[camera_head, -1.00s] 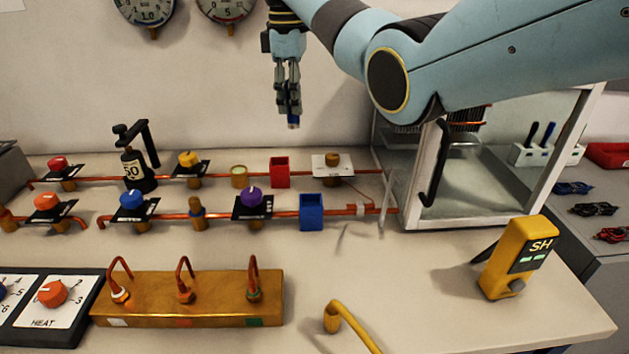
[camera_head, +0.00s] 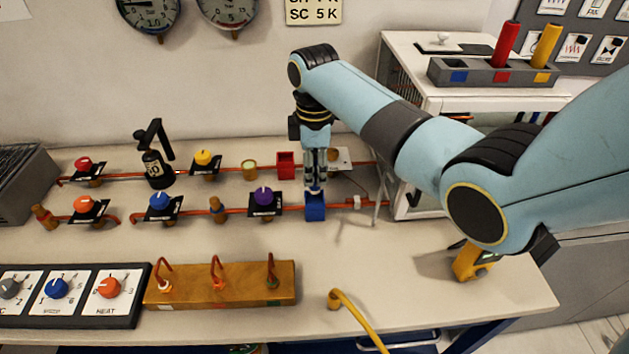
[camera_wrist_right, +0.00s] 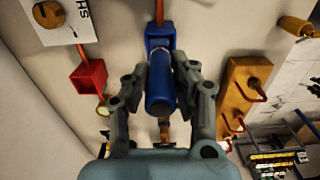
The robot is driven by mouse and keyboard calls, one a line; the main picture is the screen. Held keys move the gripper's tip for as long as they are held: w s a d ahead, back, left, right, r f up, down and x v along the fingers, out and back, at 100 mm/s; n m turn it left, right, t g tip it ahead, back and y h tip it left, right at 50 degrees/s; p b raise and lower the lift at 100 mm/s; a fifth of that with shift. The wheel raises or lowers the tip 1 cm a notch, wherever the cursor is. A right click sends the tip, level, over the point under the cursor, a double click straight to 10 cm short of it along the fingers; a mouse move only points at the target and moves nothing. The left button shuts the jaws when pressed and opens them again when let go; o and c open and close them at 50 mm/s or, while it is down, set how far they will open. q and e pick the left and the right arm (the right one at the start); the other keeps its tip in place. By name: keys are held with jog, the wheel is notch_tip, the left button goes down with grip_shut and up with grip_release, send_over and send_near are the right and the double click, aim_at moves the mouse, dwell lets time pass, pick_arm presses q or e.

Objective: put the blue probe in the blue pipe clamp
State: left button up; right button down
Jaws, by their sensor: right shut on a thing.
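The blue pipe clamp (camera_head: 315,210), a small blue box, sits on the front copper pipe. My right gripper (camera_head: 315,186) points down right above it in the head view. In the right wrist view, my right gripper (camera_wrist_right: 160,88) is shut on the blue probe (camera_wrist_right: 159,95), a blue cylinder lying between the fingers. The probe is lined up with the blue clamp (camera_wrist_right: 160,30), and its far end meets the clamp's opening. How deep it sits cannot be told. In the head view the fingers mostly hide the probe. My left gripper is not in view.
A red clamp (camera_head: 286,164) is on the rear pipe, close behind. A purple-knobbed valve (camera_head: 264,198) stands just left of the blue clamp. A rack (camera_head: 490,75) on the cabinet holds a red and a yellow probe. The bench in front of the clamp is clear.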

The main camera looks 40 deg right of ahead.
notch_tip(320, 180, down, 3)
jog(key=shift+r, duration=0.1)
jog(key=shift+f, duration=0.4)
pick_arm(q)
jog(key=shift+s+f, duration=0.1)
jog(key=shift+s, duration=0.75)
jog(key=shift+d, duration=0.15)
pick_arm(e)
jog(key=shift+f, duration=0.1)
jog(key=c, duration=1.1)
grip_release()
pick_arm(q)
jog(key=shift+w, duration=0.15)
pick_arm(e)
jog(key=shift+r, duration=0.4)
notch_tip(320, 180, up, 12)
jog(key=shift+f, duration=0.25)
